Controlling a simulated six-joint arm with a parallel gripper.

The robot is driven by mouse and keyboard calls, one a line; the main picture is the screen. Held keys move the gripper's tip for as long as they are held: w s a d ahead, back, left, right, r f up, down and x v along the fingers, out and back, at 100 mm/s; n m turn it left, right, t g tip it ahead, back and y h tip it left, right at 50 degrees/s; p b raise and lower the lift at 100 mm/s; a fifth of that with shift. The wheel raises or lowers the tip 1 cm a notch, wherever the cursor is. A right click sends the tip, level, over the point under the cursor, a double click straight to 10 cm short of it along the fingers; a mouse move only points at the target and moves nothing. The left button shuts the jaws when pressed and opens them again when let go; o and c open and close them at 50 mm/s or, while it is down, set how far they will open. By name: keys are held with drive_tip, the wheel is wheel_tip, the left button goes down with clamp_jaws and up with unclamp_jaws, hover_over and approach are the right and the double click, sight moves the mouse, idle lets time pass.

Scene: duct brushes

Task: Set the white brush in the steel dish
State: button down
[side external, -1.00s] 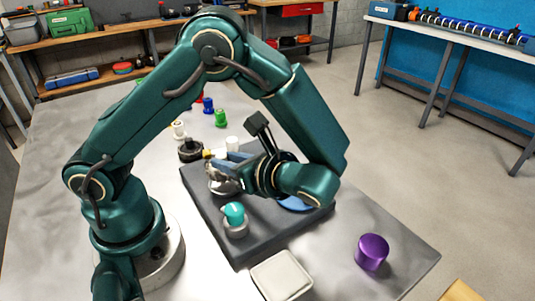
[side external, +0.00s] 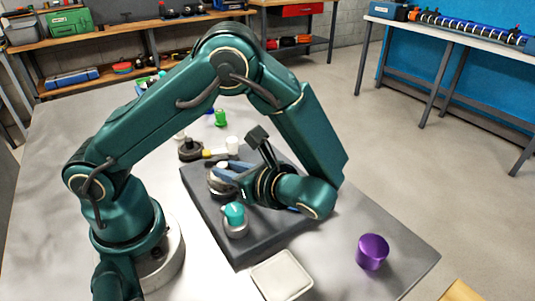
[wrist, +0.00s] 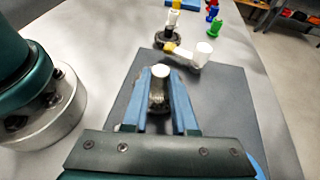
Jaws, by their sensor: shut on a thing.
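My gripper (wrist: 160,83) has its two blue fingers on either side of the white brush (wrist: 160,72) and is shut on it. The brush stands roughly upright, its white top showing between the fingers; its lower part looks greyish. In the side view the white top of the brush (side external: 222,165) shows just behind the fingers. The steel dish (side external: 219,188) shows partly below it on the dark grey mat, half hidden by my gripper. I cannot tell whether the brush touches the dish floor.
A teal-topped piece sits in a grey dish (side external: 236,228) close in front of my gripper. Behind are a black dish (side external: 190,151) and a white cylinder (side external: 232,144) with a yellow part. A purple cylinder (side external: 372,252) and a pale square tray (side external: 282,276) stand nearer the front.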

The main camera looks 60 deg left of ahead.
drive_tip(key=shift+f, duration=0.45)
drive_tip(key=c, duration=0.6)
unclamp_jaws()
drive_tip(key=shift+v, duration=2.45)
drive_tip(key=shift+w+a+r, duration=0.1)
drive_tip(key=shift+w+r, duration=0.05)
drive_tip(key=shift+r, duration=0.25)
drive_tip(key=s+a+r+n+t+h, duration=0.25)
drive_tip(key=s+r+n+h, duration=0.35)
drive_tip(key=r+n+h, duration=0.35)
drive_tip(key=d+n+t+h, duration=0.1)
drive_tip(key=n, duration=0.1)
drive_tip(key=w+d+f+n+t+h, duration=0.1)
drive_tip(key=d+n+t, duration=0.1)
drive_tip(key=d+n+t+h, duration=0.2)
drive_tip(key=shift+w+f+n, duration=0.2)
drive_tip(key=shift+f+n, duration=0.15)
